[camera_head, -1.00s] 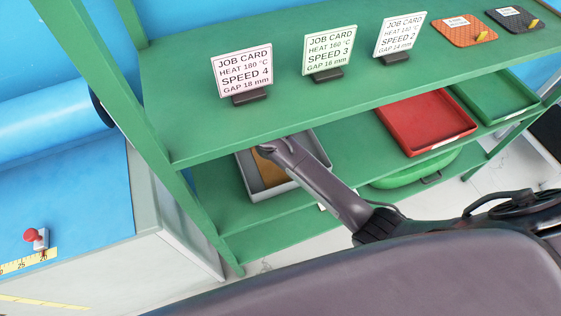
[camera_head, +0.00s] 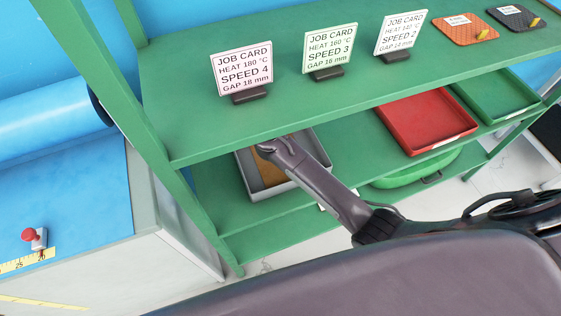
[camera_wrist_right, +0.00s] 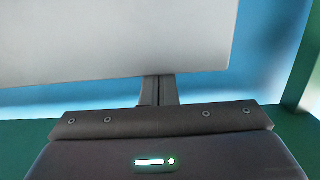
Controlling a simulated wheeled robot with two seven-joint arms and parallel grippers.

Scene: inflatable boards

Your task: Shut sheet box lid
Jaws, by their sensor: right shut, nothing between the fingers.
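The sheet box, a grey open-topped box (camera_head: 290,187) with a brown sheet (camera_head: 267,175) inside, sits on the middle shelf. My right arm reaches in over it from the right, and its hand end goes under the top shelf's edge, which hides the fingertips in the head view. In the right wrist view, a pale grey flat panel (camera_wrist_right: 115,40), apparently the box's raised lid, fills the upper part. My right gripper (camera_wrist_right: 157,90) is shut and empty, with its fingers at the panel's lower edge; I cannot tell if they touch. My left gripper is out of view.
The green top shelf (camera_head: 190,125) hangs over the box and carries several job cards. A red tray (camera_head: 425,120) and a green tray (camera_head: 497,95) are on the shelf to the right. A green post (camera_head: 110,110) stands left of the box.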

